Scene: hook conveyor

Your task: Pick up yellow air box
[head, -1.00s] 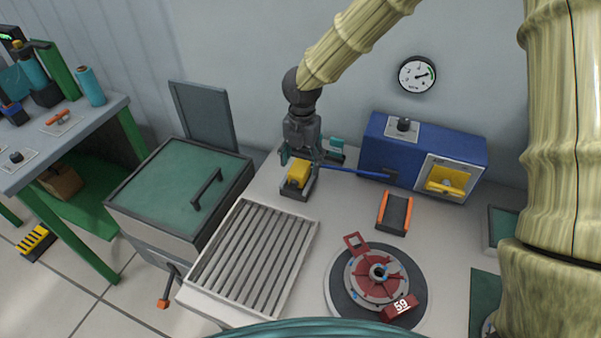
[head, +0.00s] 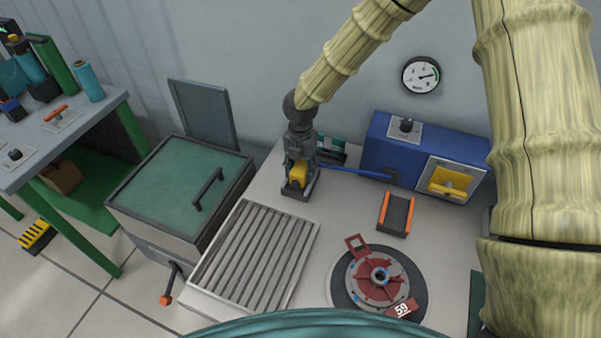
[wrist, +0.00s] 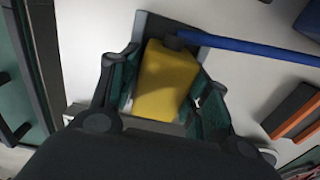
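The yellow air box (head: 298,173) sits in a dark holder (head: 296,191) on the workbench, left of the blue machine. My gripper (head: 300,165) is down over it from above and hides part of it in the head view. In the wrist view the yellow air box (wrist: 166,82) lies between the two teal fingers of my gripper (wrist: 165,85). The fingers stand apart, with slim gaps seen beside the box. A blue hose (wrist: 250,44) runs from near the box's dark end toward the right.
A blue machine (head: 380,146) with a yellow handle stands at the back right. A slatted grey tray (head: 250,260), a red round fixture (head: 378,282) and an orange-sided block (head: 396,213) lie on the bench. A green-topped chest (head: 180,185) stands left.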

